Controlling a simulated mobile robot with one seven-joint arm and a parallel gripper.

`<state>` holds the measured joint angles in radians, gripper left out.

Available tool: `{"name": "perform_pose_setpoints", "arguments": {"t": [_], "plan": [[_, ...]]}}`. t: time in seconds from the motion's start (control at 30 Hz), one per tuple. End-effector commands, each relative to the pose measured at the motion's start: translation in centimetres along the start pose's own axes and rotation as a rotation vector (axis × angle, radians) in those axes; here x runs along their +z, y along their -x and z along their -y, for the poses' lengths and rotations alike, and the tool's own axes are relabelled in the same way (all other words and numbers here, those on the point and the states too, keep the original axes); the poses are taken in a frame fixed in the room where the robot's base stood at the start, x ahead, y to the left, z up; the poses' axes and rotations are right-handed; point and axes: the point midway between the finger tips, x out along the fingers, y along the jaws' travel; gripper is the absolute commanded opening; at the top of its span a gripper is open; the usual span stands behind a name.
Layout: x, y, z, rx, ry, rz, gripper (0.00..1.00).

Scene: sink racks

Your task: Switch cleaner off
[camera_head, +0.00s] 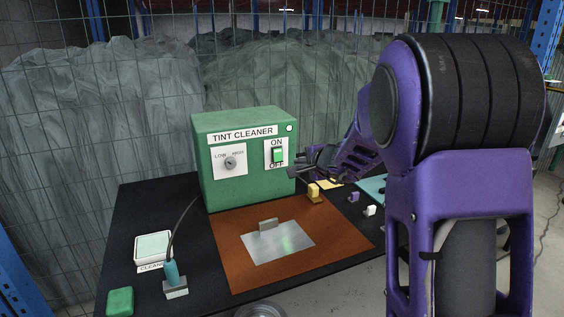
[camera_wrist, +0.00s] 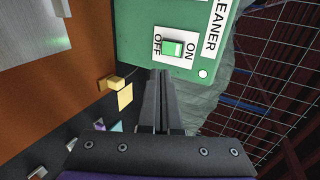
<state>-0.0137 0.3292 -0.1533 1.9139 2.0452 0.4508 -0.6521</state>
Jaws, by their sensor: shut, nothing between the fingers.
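The green tint cleaner box (camera_head: 243,188) stands at the back of the black table, and its front is marked TINT CLEANER. Its green rocker switch (camera_head: 278,155) is on a white plate, with ON above and OFF below. In the wrist view the switch (camera_wrist: 173,48) lies just beyond my fingertips, with OFF to its left and ON to its right. I cannot tell for sure which way the rocker is tipped. My gripper (camera_head: 291,173) is shut and empty, close to the lower right of the switch plate. In the wrist view the shut fingers (camera_wrist: 159,73) point at the OFF side; contact cannot be told.
A white round lamp (camera_head: 289,128) and a LOW/HIGH knob (camera_head: 230,162) are on the box. A brown mat (camera_head: 225,245) with a metal plate (camera_head: 278,243) lies in front. Small yellow blocks (camera_head: 314,190) sit below my gripper. A blue-handled tool (camera_head: 171,272) stands at left.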

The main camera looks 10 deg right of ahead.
Motion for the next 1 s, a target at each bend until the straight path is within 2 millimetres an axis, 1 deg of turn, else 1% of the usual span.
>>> {"name": "perform_pose_setpoints", "arguments": {"t": [0.37,0.47,0.53,0.67,1.0], "plan": [[-0.1,0.0,0.0,-0.005,0.001,-0.005,0.0],[-0.1,-0.2,-0.1,-0.004,0.001,-0.005,0.0],[-0.1,-0.8,-0.1,-0.003,0.0,-0.004,0.0],[-0.1,-2.5,-0.1,-0.002,0.0,-0.004,0.0],[-0.2,-8.9,0.0,-0.002,0.001,-0.004,0.0]]}}
